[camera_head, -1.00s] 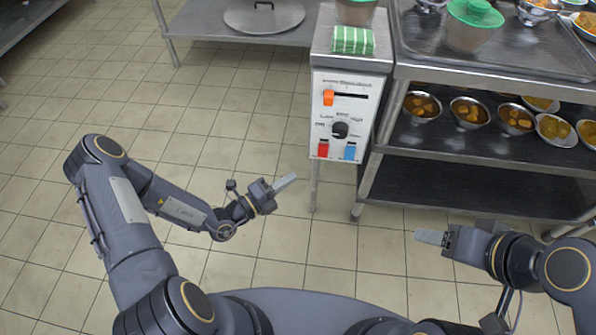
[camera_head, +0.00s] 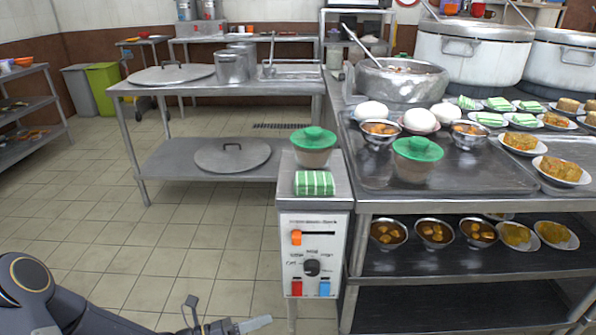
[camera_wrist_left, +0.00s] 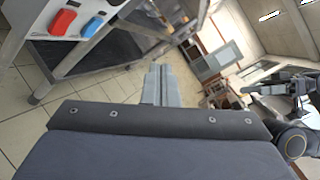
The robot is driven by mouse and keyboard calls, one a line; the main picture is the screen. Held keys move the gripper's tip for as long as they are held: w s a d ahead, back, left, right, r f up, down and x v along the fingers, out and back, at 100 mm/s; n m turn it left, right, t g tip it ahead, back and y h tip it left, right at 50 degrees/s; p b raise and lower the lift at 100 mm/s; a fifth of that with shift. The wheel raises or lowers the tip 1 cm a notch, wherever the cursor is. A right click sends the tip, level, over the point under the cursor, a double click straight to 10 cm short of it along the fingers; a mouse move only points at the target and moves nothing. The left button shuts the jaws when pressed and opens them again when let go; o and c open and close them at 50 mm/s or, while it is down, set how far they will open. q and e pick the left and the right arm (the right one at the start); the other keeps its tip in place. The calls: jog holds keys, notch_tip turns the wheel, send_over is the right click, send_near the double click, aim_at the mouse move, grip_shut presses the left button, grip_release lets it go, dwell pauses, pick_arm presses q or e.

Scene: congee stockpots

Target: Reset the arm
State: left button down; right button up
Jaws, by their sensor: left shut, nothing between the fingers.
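My left gripper (camera_head: 256,324) is at the bottom edge of the head view, low in front of the control box and well below the counters. Its fingers are closed together with nothing between them, and they also show shut in the left wrist view (camera_wrist_left: 161,84). My left arm comes in from the bottom left corner of the head view. My right gripper is not in the head view. Part of my other arm (camera_wrist_left: 290,105) shows at the right of the left wrist view.
A control box (camera_head: 313,250) with a slider, knob and red and blue switches stands ahead, bearing a green-striped block (camera_head: 314,183) and a green-lidded container (camera_head: 313,150). A steel counter (camera_head: 455,182) with bowls and stockpots (camera_head: 472,50) stands right. Tiled floor (camera_head: 150,270) is free at left.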

pick_arm(q)
jog(key=s+a+r+m+g+y, duration=0.1)
jog(key=s+r+m+g+y, duration=0.2)
jog(key=s+r+m, duration=0.45)
jog(key=s+a+r+m+g+y, duration=0.1)
jog(key=s+r+m+g+y, duration=0.2)
jog(key=m, duration=0.8)
jog(key=s+a+r+m+t+y, duration=0.3)
jog(key=s+a+m+t+y, duration=0.2)
jog(key=s+a+m+y, duration=0.5)
notch_tip(320, 180, up, 27)
jog(key=w+m+h+p, duration=0.1)
jog(key=m+h+p, duration=0.1)
jog(key=p, duration=2.5)
jog(key=shift+w+d+f+g+h, duration=0.15)
jog(key=shift+w+d+g+h, duration=0.15)
jog(key=shift+h, duration=0.2)
